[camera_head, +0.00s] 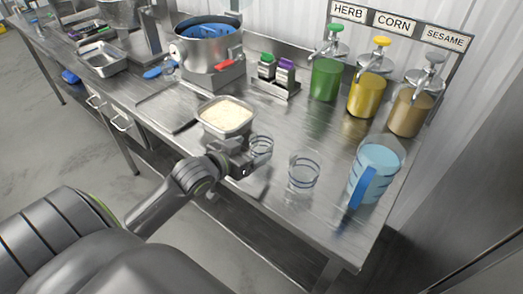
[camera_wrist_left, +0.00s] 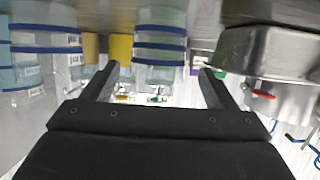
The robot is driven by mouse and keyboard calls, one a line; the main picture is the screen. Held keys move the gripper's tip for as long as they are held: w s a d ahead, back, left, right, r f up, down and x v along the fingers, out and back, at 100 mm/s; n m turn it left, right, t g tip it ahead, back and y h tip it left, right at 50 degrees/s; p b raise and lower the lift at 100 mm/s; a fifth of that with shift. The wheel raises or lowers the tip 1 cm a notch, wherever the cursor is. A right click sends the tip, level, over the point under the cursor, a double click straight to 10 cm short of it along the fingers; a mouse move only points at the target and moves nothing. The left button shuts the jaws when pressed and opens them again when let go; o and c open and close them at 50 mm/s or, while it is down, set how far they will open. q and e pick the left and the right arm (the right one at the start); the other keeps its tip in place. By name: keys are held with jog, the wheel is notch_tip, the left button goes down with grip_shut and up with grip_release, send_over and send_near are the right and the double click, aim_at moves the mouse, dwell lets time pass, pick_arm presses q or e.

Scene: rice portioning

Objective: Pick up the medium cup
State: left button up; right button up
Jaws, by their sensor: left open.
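Two clear cups with dark blue bands stand on the steel table. The nearer-to-gripper, smaller-looking cup (camera_head: 261,147) is just beyond my left gripper (camera_head: 238,160); the other clear cup (camera_head: 303,172) stands to its right. I cannot tell for sure which is the medium one. A blue-filled jug (camera_head: 375,170) with a blue handle stands further right. In the left wrist view, my left gripper (camera_wrist_left: 155,75) is open, with a banded clear cup (camera_wrist_left: 160,45) ahead between its fingers. More banded clear walls (camera_wrist_left: 45,65) show at the left there. My right gripper is not in view.
A steel pan of rice (camera_head: 226,118) stands close behind my left gripper; its wall (camera_wrist_left: 275,50) is at the right in the wrist view. Green (camera_head: 325,80), yellow (camera_head: 367,95) and brown (camera_head: 409,112) pump dispensers stand at the back.

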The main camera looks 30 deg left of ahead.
aim_at(268, 141)
pick_arm(q)
jog(key=shift+p+x, duration=0.45)
jog(key=shift+x, duration=2.2)
jog(key=shift+d+r, duration=0.1)
jog(key=c, duration=1.1)
jog(key=shift+o, duration=0.2)
